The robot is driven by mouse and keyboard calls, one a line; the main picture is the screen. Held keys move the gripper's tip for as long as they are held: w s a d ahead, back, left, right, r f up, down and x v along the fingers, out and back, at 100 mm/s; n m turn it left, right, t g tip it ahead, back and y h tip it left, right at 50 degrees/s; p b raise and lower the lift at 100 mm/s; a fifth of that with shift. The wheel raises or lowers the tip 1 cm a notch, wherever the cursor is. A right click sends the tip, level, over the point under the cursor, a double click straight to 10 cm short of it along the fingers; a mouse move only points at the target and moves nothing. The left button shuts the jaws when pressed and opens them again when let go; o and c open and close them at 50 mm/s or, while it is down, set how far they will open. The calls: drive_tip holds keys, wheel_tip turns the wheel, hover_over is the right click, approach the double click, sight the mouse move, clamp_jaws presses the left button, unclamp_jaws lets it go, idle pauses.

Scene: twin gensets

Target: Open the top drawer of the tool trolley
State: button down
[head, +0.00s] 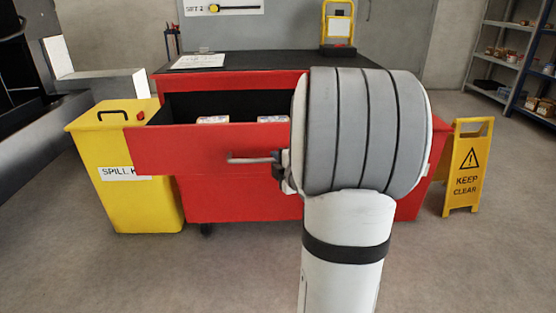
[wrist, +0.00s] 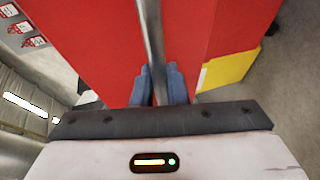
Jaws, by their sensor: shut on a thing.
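The red tool trolley (head: 240,206) stands in front of me with a black top. Its top drawer (head: 190,149) is pulled out toward me, and a dark interior with a few small boxes (head: 213,119) shows behind its front. A grey bar handle (head: 250,159) runs across the drawer front. My gripper (wrist: 158,84) is shut on the handle, which also shows in the wrist view (wrist: 152,35) running between the two blue fingers. In the head view my arm hides the gripper's fingers and the right part of the drawer.
A yellow spill-kit bin (head: 125,185) stands close at the trolley's left, beside the open drawer. A yellow "keep clear" floor sign (head: 466,170) stands at the right. Shelving (head: 510,58) is at the far right. The floor in front is clear.

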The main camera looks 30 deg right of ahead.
drive_tip(key=c, duration=1.7)
unclamp_jaws()
drive_tip(key=shift+w+a, duration=0.1)
drive_tip(key=shift+a, duration=0.2)
drive_tip(key=shift+o, duration=1.2)
drive_tip(key=shift+d, duration=0.2)
drive_tip(key=shift+s, duration=0.2)
drive_tip(key=p+v, duration=0.2)
drive_tip(key=v, duration=0.5)
drive_tip(key=shift+s, duration=0.3)
drive_tip(key=shift+r+p, duration=0.2)
drive_tip(key=shift+p, duration=0.15)
